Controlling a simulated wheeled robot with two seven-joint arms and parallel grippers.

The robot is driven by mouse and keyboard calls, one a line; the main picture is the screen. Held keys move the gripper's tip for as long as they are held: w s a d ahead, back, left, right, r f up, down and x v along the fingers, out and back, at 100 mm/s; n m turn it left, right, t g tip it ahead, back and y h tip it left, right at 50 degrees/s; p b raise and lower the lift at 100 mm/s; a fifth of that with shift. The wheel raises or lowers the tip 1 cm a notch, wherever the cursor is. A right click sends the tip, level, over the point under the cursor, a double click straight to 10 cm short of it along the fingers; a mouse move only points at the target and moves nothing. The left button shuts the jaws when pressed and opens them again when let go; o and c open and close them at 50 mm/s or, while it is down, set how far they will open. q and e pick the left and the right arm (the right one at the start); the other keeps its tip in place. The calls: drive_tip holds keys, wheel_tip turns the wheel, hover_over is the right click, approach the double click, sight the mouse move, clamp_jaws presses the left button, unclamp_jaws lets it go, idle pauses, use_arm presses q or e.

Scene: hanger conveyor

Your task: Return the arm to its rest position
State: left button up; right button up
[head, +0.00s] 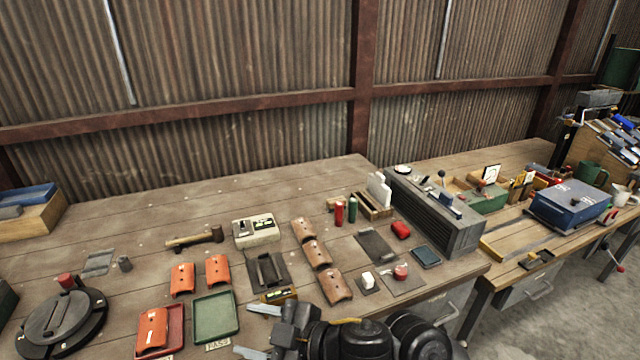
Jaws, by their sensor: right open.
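My right gripper (256,331) is at the bottom middle of the head view. Its two fingers point left, spread apart, with nothing between them. Its fingertips are by the right side of a green tray (227,312), which has a label on its front edge and looks empty. My dark right arm (370,340) comes in along the bottom edge from the right. An orange curved tile (152,328) rests on a red tray (177,338) to the left of the green tray. My left gripper is not in view.
A round black turntable (62,323) stands at left, a grey machine (435,215) at right.

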drive_tip(key=w+d+f+m+t+h, duration=0.1)
drive_tip(key=d+f+m+t+h, duration=0.1)
drive_tip(key=d+f+m+h, duration=0.5)
drive_tip(key=w+d+f+m+t+h, duration=0.15)
drive_tip(key=d+f+m, duration=0.3)
drive_tip(key=d, duration=0.55)
drive_tip(key=s+d+f+m+g+h, duration=0.3)
drive_tip(key=s+d+f, duration=0.3)
drive_tip(key=s+d, duration=0.3)
drive_tip(key=s+d+f+m+g+h, duration=0.25)
drive_tip(key=s+d+f, duration=0.35)
drive_tip(key=s+d, duration=0.3)
wheel_tip(320, 180, down, 26)
drive_tip(key=s+f+g, duration=0.1)
drive_tip(key=s, duration=0.1)
drive_tip(key=s+d+f+g, duration=0.1)
drive_tip(key=s+d+f, duration=0.2)
drive_tip(key=s+f, duration=1.1)
drive_tip(key=shift+s+f, duration=0.4)
drive_tip(key=shift+s, duration=0.85)
drive_tip(key=shift+d, duration=0.1)
